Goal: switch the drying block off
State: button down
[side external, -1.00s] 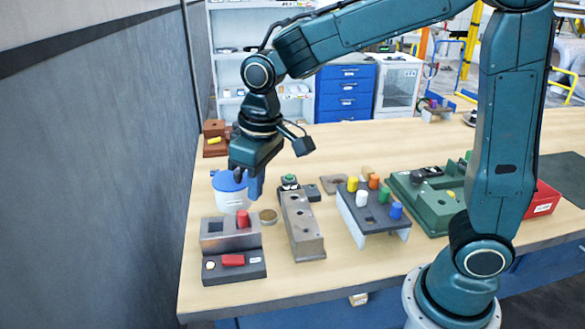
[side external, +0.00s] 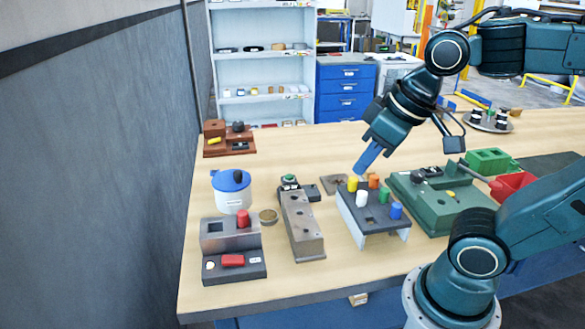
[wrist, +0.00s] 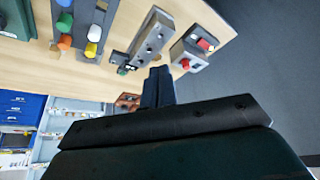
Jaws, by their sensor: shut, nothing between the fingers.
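A grey stepped block (side external: 232,240) stands at the front left of the bench, with a square pocket and a red cylinder (side external: 243,218) on its upper step. Its lower front ledge carries a red rocker switch (side external: 233,260) and a round pale button or lamp (side external: 210,266). I take it for the drying block, but its label is too small to read. It also shows in the wrist view (wrist: 182,51). My gripper (side external: 364,166) is shut and empty, tilted down, above the bench behind the peg rack, well right of the grey block. Its fingers show in the wrist view (wrist: 157,86).
A white pot with a blue lid (side external: 232,191) stands behind the block. A long drilled metal block (side external: 303,232) and a rack with coloured pegs (side external: 375,219) stand to its right. A green fixture (side external: 437,212) is farther right. A wall is close on the left.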

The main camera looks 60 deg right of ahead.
jog(key=shift+s+d+f, duration=0.15)
jog(key=shift+s+d, duration=0.05)
jog(key=shift+s, duration=0.35)
jog(key=shift+s+d+f, duration=0.1)
jog(key=shift+s+d, duration=0.05)
jog(key=shift+s, duration=0.4)
jog(key=shift+w, duration=0.1)
jog(key=n+g+y, duration=0.1)
jog(key=n+g, duration=0.3)
jog(key=n, duration=2.3)
send_over(228, 259)
jog(key=s+d, duration=0.2)
jog(key=d, duration=0.1)
jog(key=shift+s+a+f, duration=0.1)
jog(key=shift+a+f, duration=0.05)
jog(key=shift+f, duration=1.2)
jog(key=shift+s+a+f, duration=0.1)
jog(key=shift+f, duration=1.25)
jog(key=shift+f, duration=0.1)
jog(key=f, duration=0.4)
jog(key=w+a+f, duration=0.1)
jog(key=f, duration=0.4)
jog(key=w+a+f, duration=0.1)
jog(key=f, duration=0.3)
jog(key=shift+f, duration=0.25)
